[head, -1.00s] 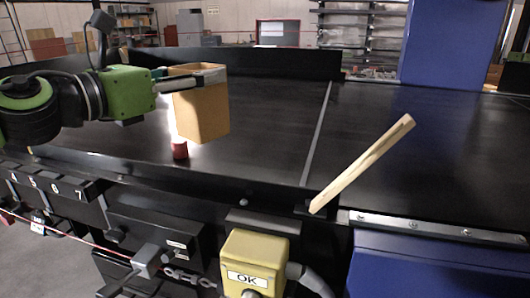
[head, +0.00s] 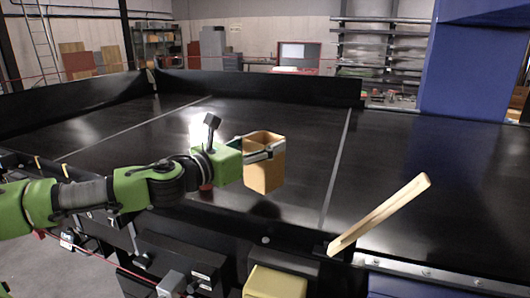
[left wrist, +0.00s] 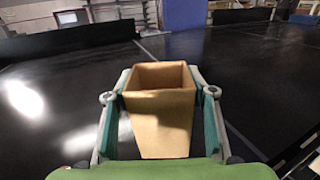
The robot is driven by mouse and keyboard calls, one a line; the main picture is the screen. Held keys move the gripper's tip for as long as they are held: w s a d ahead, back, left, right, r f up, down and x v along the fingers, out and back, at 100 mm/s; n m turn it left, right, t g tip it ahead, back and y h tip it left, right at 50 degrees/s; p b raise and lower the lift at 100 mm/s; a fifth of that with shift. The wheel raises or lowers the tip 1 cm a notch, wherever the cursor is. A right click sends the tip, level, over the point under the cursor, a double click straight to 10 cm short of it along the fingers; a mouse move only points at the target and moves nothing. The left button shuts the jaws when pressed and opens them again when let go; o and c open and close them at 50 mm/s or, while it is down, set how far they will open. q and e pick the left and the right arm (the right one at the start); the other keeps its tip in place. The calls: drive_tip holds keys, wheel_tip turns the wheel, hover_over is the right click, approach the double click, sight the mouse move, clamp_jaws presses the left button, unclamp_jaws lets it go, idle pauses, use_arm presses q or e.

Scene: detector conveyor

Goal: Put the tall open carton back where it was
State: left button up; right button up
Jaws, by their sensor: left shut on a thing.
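The tall open carton (head: 264,174) is tan, upright and open at the top. My left gripper (head: 262,150) is shut on it near its rim, one finger on each side. In the left wrist view the carton (left wrist: 160,125) stands between the two fingers of the gripper (left wrist: 160,100), and its inside looks empty. The carton is over the black conveyor belt (head: 140,125), near its front edge. I cannot tell whether its base touches the belt. My right gripper does not show.
A wooden stick (head: 380,214) leans up from the conveyor's front edge, right of the carton. A red object (head: 206,187) is partly hidden behind my left arm. A yellow box (head: 275,282) is mounted below the front edge. The belt behind the carton is clear.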

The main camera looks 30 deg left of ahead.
sight(264, 177)
use_arm(q)
drive_tip(key=shift+w+d+f, duration=0.1)
drive_tip(key=shift+w+f, duration=0.25)
wheel_tip(264, 177, down, 2)
drive_tip(key=shift+f+b, duration=0.25)
drive_tip(key=shift+b, duration=0.2)
drive_tip(key=shift+w+f, duration=0.1)
drive_tip(key=shift+f, duration=0.35)
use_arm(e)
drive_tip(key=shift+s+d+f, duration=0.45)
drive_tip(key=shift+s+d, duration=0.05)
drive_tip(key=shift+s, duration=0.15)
use_arm(q)
drive_tip(key=shift+f, duration=0.15)
drive_tip(key=o, duration=1.4)
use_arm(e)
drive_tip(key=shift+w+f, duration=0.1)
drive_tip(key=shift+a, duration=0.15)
